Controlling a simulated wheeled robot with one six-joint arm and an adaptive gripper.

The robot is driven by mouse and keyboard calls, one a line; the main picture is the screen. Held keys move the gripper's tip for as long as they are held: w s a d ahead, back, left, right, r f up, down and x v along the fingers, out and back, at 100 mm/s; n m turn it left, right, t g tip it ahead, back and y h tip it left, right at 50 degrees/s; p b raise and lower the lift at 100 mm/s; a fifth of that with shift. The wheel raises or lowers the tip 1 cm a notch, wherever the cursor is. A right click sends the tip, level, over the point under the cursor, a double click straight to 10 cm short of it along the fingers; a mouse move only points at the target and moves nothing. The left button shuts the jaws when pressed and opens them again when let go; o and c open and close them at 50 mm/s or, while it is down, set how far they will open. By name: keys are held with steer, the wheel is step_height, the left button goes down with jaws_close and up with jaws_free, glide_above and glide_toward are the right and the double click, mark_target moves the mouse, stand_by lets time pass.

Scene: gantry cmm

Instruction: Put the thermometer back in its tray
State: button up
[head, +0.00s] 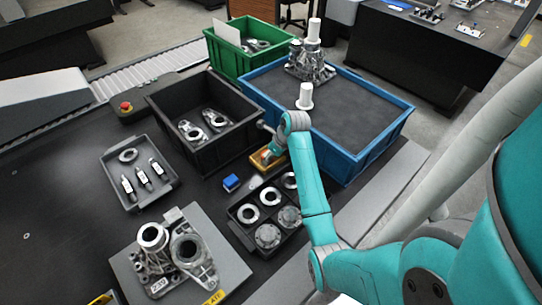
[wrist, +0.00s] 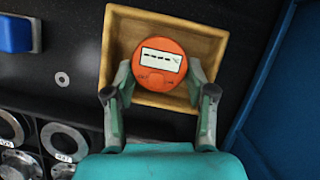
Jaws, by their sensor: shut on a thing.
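The thermometer (wrist: 160,58) is a round orange puck with a pale display showing dark dashes. In the wrist view it lies within the outline of its tray (wrist: 117,25), a square, light wooden tray with raised walls. My gripper (wrist: 160,80) is shut on the thermometer, one finger on each side. I cannot tell whether the thermometer touches the tray's floor. In the head view the tray (head: 257,163) is small and yellow-brown, and my gripper (head: 270,152) is down at it, hiding most of the thermometer.
A blue block (head: 231,183) and a black rack of metal rings (head: 240,228) lie near the tray. A black bin (head: 160,118) stands to its left, a large blue bin (head: 385,140) to its right. A tool tray (head: 112,175) and a metal casting (head: 150,262) are further left.

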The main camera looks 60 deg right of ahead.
steer(key=shift+f, duration=0.15)
steer(key=o, duration=1)
steer(key=v, duration=1.2)
steer(key=shift+r, duration=0.25)
